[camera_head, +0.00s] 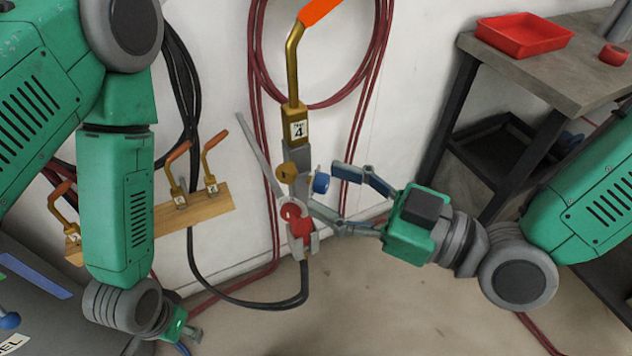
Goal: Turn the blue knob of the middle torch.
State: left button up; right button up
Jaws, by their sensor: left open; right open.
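The middle torch, labelled 4 (299,130), hangs upright by the wall with an orange tip, a brass neck and a grey body. Its blue knob (321,183) sticks out to the right, below the label. A brass knob (287,171) is on its left and a red part (297,220) is below. My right gripper (328,190) comes in from the right, open. Its fingers are spread above and below the blue knob; I cannot tell whether either touches it. My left gripper (180,334) is low at the bottom left, open, partly hidden by its own arm, away from the torch.
A wooden rack (200,206) with several smaller torches is on the wall at left. Red hoses (262,75) and a black hose (255,303) hang around the torch. A grey workbench (560,65) with a red tray (523,35) stands at right. The floor below is mostly clear.

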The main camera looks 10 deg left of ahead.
jog(key=shift+x, duration=1.1)
jog(key=shift+w+d, duration=0.2)
jog(key=shift+d, duration=0.5)
jog(key=shift+a, duration=0.4)
jog(key=c, duration=0.7)
jog(key=shift+a, duration=0.3)
grip_shut()
jog(key=shift+a, duration=0.2)
jog(key=shift+d+m+p, duration=0.3)
jog(key=shift+m+p, duration=0.1)
jog(key=shift+m, duration=0.2)
jog(key=shift+d, duration=0.25)
jog(key=o, duration=0.7)
grip_release()
jog(key=shift+a, duration=0.3)
